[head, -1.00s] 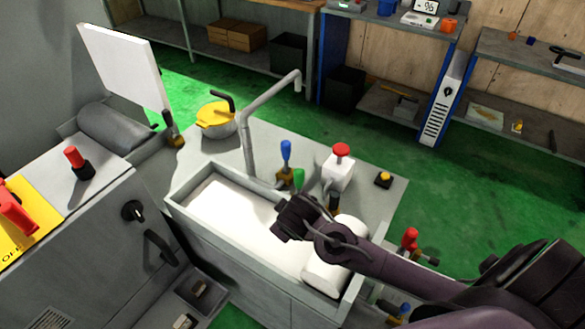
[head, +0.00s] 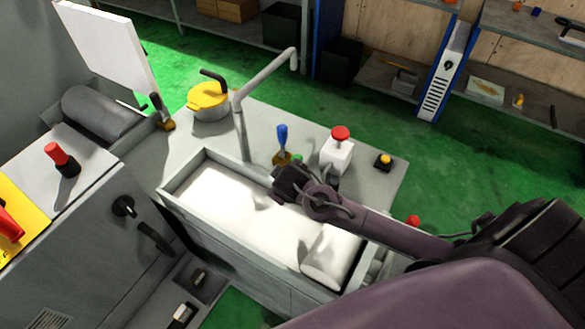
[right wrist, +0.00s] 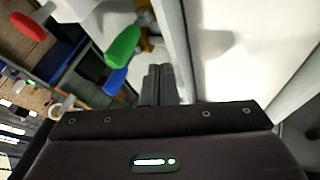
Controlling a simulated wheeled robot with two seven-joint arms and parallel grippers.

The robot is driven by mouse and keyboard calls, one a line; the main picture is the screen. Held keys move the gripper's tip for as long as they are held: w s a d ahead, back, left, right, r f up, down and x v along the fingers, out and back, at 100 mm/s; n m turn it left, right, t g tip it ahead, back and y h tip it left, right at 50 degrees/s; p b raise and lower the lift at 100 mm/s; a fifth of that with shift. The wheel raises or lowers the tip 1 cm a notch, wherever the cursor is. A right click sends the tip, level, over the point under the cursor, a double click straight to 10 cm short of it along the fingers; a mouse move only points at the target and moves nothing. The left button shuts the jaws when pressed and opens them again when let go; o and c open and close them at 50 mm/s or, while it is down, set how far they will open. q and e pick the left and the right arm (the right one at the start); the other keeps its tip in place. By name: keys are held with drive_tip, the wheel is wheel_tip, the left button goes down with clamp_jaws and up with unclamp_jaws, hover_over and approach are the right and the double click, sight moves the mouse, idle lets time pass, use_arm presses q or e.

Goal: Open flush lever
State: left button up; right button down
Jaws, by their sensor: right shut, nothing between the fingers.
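A blue-handled lever (head: 282,134) stands upright on a brass valve behind the trough. A green handle (head: 297,159) shows low beside it, mostly hidden behind my right gripper. I cannot tell which of these is the flush lever. My right gripper (head: 278,186) is over the back edge of the trough, just in front of these levers. In the right wrist view, its fingers (right wrist: 158,78) are shut and empty. There the green handle (right wrist: 123,47) lies just left of the fingertips, apart from them in the picture, with the blue handle (right wrist: 116,81) behind it. My left gripper is out of view.
The white trough (head: 228,205) has a bent grey pipe (head: 240,125) at its back. A white box with a red knob (head: 340,132) and a yellow button (head: 384,160) stand to the right. A yellow-lidded pot (head: 209,97) is at the left.

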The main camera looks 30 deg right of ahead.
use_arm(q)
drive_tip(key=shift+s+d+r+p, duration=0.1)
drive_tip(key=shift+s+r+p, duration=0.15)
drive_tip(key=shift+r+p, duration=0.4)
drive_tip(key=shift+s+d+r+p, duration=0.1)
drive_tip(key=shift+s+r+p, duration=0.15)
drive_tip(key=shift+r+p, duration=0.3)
use_arm(e)
drive_tip(key=w+d+f, duration=0.4)
drive_tip(key=w, duration=0.1)
drive_tip(key=shift+d+f, duration=0.15)
drive_tip(key=shift+d, duration=0.15)
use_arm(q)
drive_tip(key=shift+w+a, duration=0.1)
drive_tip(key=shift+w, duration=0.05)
use_arm(e)
drive_tip(key=shift+w, duration=0.1)
drive_tip(key=shift+w, duration=0.1)
